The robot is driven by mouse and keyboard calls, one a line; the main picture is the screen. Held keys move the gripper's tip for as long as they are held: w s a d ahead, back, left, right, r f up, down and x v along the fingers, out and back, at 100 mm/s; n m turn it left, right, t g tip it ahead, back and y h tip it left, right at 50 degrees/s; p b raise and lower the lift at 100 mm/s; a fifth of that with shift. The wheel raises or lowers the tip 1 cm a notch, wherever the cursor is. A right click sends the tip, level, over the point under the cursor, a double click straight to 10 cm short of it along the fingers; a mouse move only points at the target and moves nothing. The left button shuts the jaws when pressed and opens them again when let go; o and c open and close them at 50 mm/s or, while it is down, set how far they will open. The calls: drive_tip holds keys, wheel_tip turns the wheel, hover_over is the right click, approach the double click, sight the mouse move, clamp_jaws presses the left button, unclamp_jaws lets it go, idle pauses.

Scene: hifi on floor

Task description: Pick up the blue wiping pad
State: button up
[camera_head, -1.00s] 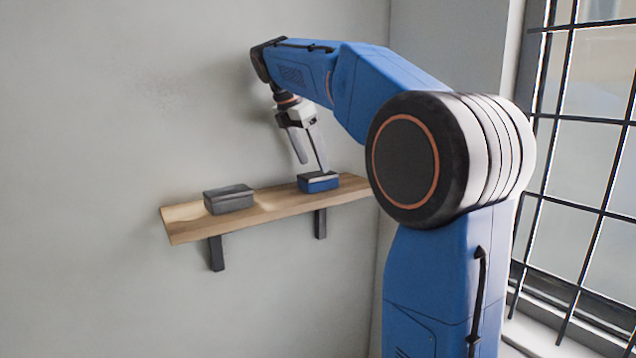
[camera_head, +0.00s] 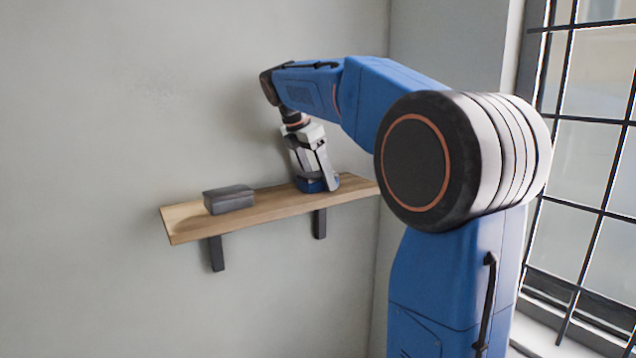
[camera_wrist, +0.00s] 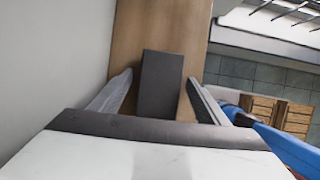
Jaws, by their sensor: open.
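The blue wiping pad (camera_head: 318,184) sits on the right part of the wooden shelf (camera_head: 275,205). In the head view my gripper (camera_head: 316,180) is down over the pad and hides much of it. In the wrist view the pad's dark grey top (camera_wrist: 160,85) lies between the two fingers of my gripper (camera_wrist: 162,98). The fingers stand apart, with a gap showing on either side of the pad. The pad's blue lower part is hidden in the wrist view.
A grey block (camera_head: 229,199) stands on the left part of the shelf, clear of my gripper. A wall (camera_head: 100,120) runs close behind the shelf. A barred window (camera_head: 585,150) is at the right.

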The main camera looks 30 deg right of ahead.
sight(318, 173)
drive_tip(key=shift+f, duration=0.1)
drive_tip(key=c, duration=1.2)
wheel_tip(318, 173, up, 9)
drive_tip(key=shift+r, duration=0.6)
drive_tip(key=shift+s, duration=0.1)
